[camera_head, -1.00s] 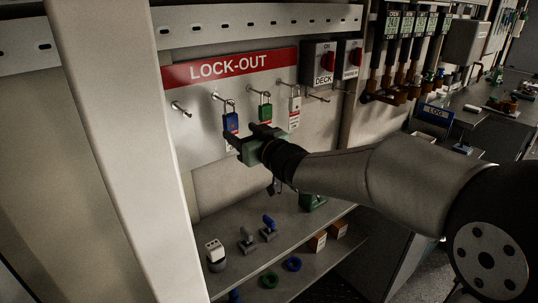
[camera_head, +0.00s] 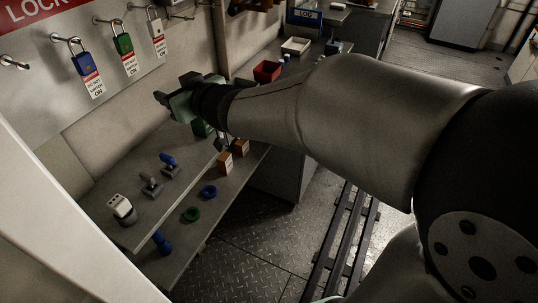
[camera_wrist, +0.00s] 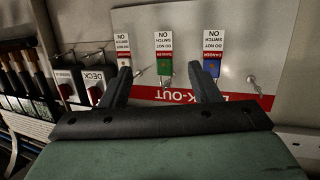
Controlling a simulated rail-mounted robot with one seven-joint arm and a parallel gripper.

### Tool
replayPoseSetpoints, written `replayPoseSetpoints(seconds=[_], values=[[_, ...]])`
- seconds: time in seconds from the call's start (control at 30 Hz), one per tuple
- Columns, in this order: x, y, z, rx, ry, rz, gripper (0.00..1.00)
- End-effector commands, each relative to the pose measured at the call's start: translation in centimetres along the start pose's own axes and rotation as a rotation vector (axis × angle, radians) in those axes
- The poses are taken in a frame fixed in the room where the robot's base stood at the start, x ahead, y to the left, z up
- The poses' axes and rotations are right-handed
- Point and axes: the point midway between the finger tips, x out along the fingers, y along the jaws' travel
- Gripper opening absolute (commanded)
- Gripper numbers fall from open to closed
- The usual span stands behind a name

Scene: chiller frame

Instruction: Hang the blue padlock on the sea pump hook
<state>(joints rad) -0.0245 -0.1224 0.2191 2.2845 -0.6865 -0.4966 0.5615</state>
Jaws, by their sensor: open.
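The blue padlock (camera_head: 82,64) hangs with its red and white tag from a peg on the lock-out board. It also shows, upside down, in the wrist view (camera_wrist: 212,67), beyond the finger on the right. My gripper (camera_head: 171,88) is open and empty, to the right of and below the padlocks in the head view. In the wrist view its fingers (camera_wrist: 162,86) stand apart, with the green padlock showing between them and no contact visible. I cannot make out a sea pump label or its hook; a switch box marked DECK (camera_wrist: 94,86) is in the wrist view.
The green padlock (camera_head: 123,43) and white padlock (camera_head: 155,27) hang beside the blue one. A bare peg (camera_head: 14,63) is at the left. The shelf below (camera_head: 135,232) holds valves, rings and small boxes. A pale post (camera_head: 50,225) stands at lower left.

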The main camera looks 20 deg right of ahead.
Motion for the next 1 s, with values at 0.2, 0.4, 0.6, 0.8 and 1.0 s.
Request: replayPoseSetpoints(seconds=[0.2, 0.4, 0.6, 0.8, 1.0], values=[[-10.4, 7.9, 13.2, 0.126, -0.587, 0.413, 0.56], [-21.5, 4.8, 21.8, 0.333, -1.090, 0.430, 0.56], [-26.2, 1.2, 23.9, 0.448, -1.300, 0.341, 0.60], [-26.6, 0.8, 24.1, 0.460, -1.321, 0.329, 0.60], [-26.6, 0.8, 24.1, 0.459, -1.320, 0.331, 0.60]])
